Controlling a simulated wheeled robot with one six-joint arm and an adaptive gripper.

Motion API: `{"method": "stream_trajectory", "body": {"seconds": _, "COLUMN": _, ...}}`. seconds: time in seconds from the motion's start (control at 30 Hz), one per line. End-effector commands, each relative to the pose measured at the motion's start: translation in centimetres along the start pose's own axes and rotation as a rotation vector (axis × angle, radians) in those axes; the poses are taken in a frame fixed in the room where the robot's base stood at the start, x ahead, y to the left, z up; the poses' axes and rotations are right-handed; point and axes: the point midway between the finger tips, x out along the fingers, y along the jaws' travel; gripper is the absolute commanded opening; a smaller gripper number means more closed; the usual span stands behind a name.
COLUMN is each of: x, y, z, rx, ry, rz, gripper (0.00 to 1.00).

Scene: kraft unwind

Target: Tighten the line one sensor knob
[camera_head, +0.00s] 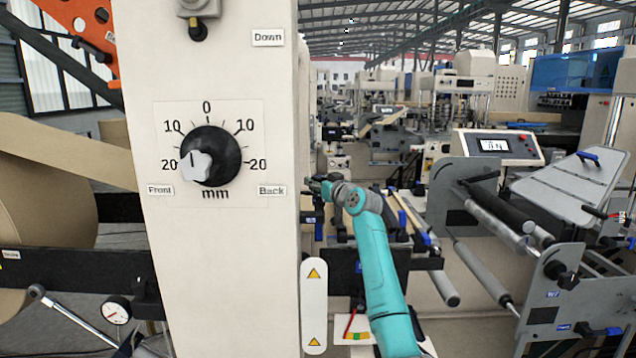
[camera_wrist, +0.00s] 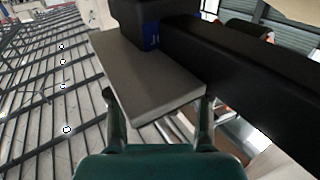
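In the wrist view, the two fingers of my gripper (camera_wrist: 160,108) stand apart. No knob that I can name as the line one sensor knob shows clearly. In the head view, my teal arm reaches up to the right edge of the cream panel, and my gripper (camera_head: 318,187) is small and partly hidden there. A black dial (camera_head: 212,155) with a pale grey handle sits on the panel, above the Front and Back labels.
In the wrist view, a black bar (camera_wrist: 245,85) runs diagonally right of the block, close to the right finger. In the head view, the cream panel (camera_head: 225,270) stands left of my arm. Rollers (camera_head: 482,275) and a display box (camera_head: 495,146) are on the right.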

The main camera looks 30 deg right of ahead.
Motion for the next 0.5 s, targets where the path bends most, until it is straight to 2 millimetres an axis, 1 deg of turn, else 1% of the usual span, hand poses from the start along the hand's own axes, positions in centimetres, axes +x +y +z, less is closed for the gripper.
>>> {"method": "stream_trajectory", "body": {"seconds": 0.27, "x": 0.00, "y": 0.01, "z": 0.00, "rx": 0.000, "ry": 0.000, "rz": -0.008, "gripper": 0.15}}
{"method": "stream_trajectory", "body": {"seconds": 0.5, "x": -0.03, "y": 0.11, "z": 0.05, "rx": 0.002, "ry": -0.001, "rz": -0.075, "gripper": 0.15}}
